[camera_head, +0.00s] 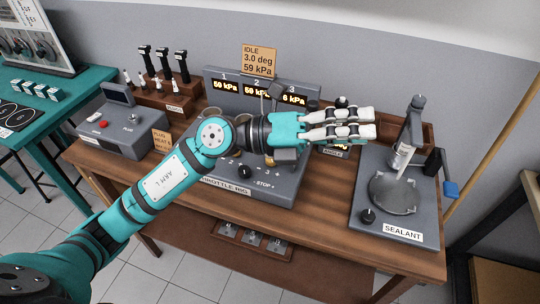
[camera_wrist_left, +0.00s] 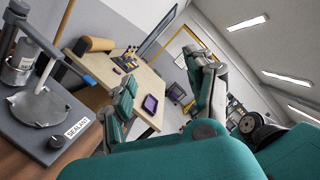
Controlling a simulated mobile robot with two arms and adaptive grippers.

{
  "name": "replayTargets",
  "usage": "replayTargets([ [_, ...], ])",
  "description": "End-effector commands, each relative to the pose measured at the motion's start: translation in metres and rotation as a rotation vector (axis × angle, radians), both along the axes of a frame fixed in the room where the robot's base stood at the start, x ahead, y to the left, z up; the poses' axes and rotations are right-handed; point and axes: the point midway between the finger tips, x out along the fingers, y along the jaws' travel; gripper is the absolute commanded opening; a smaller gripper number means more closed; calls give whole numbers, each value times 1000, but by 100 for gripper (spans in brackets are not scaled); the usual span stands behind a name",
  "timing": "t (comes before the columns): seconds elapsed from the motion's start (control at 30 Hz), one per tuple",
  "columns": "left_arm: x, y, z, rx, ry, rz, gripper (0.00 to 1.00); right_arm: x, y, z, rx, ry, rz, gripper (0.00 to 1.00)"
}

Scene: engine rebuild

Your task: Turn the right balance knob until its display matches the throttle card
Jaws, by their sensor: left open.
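The throttle rig (camera_head: 222,191) stands mid-bench in the head view. The throttle card (camera_head: 259,61) above it reads IDLE, 3.0 deg, 59 kPa. The left display (camera_head: 226,88) reads 59 kPa. The middle display (camera_head: 256,92) is partly covered and seems to read 59 kPa. The right display (camera_head: 293,99) shows a 6 before kPa, its first digit hidden. My left gripper (camera_head: 370,123) is open and empty, pointing right above the rig's right side. My arm hides part of the rig's top, and I cannot make out the right balance knob. My right gripper is not in view.
The sealant stand (camera_head: 385,228) is right of the rig; it also shows in the left wrist view (camera_wrist_left: 62,142). A grey plug tester box (camera_head: 122,132) and a wooden rack (camera_head: 172,98) of tools stand left. The bench front (camera_head: 330,225) has some bare wood.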

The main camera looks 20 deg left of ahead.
Motion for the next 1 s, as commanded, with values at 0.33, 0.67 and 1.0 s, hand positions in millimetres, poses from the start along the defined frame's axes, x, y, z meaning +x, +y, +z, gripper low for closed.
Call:
replayTargets([
  [0.33,69,144,-104,1258,-150,49,55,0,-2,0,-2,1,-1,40],
  [0.67,86,211,-106,1530,-66,150,55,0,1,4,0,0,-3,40],
  [1.0,107,197,-166,1524,-65,143,55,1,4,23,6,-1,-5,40],
])
